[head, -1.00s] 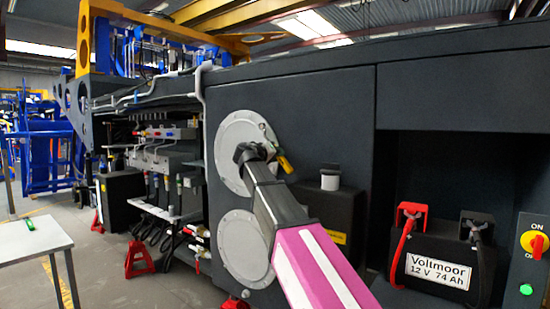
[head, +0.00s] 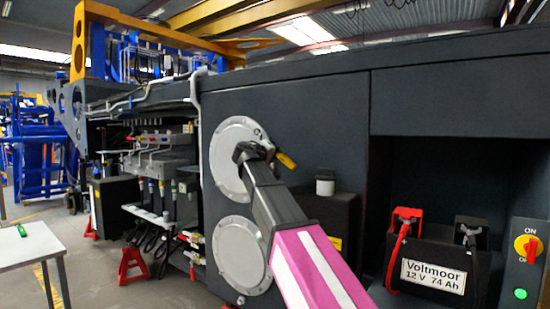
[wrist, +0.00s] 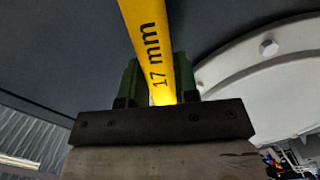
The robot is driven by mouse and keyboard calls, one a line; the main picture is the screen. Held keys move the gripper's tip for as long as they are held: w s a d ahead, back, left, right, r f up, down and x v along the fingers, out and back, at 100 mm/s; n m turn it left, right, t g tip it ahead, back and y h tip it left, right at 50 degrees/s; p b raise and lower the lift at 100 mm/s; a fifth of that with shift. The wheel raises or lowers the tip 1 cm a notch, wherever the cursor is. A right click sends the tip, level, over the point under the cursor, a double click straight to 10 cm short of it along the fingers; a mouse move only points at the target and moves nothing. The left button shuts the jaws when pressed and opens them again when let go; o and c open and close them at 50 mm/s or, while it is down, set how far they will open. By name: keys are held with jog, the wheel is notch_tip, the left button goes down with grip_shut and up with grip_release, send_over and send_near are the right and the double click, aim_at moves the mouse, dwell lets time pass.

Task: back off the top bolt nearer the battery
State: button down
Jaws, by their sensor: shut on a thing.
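My gripper (head: 256,152) is shut on a yellow wrench (head: 287,161) in front of the upper round grey cover (head: 228,150) on the dark chassis wall. In the wrist view the wrench (wrist: 146,45) reads "17 mm" and runs up between the green fingers of my gripper (wrist: 157,82); its far end is out of frame. One bolt head (wrist: 268,48) shows on the pale cover (wrist: 245,80) to the right, apart from the visible wrench. My arm hides part of the cover in the head view. The battery (head: 432,272), labelled Voltmoor, sits in a recess at the right.
A lower round cover (head: 240,262) is below. A dark box with a white-capped neck (head: 325,184) stands between the covers and the battery. A red and yellow switch (head: 527,247) is at far right.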

dwell(0.3)
jog(key=shift+s+d+r+n, duration=0.15)
jog(key=shift+d+r+n, duration=0.1)
jog(key=shift+r+n, duration=0.2)
jog(key=shift+s+d+r+n, duration=0.2)
jog(key=shift+r+n, duration=0.15)
jog(key=shift+r, duration=0.25)
jog(key=shift+s+d+r+n, duration=0.15)
jog(key=shift+d+r+n, duration=0.1)
jog(key=shift+r+n, duration=0.2)
jog(key=shift+r, duration=0.1)
jog(key=shift+s+d+r+n+h, duration=0.1)
jog(key=shift+d+r+n+h, duration=0.05)
jog(key=shift+r+n, duration=0.6)
jog(key=shift+s+d+r+n+h, duration=0.15)
jog(key=shift+r+n, duration=0.35)
jog(key=shift+r, duration=0.4)
jog(key=shift+r, duration=0.1)
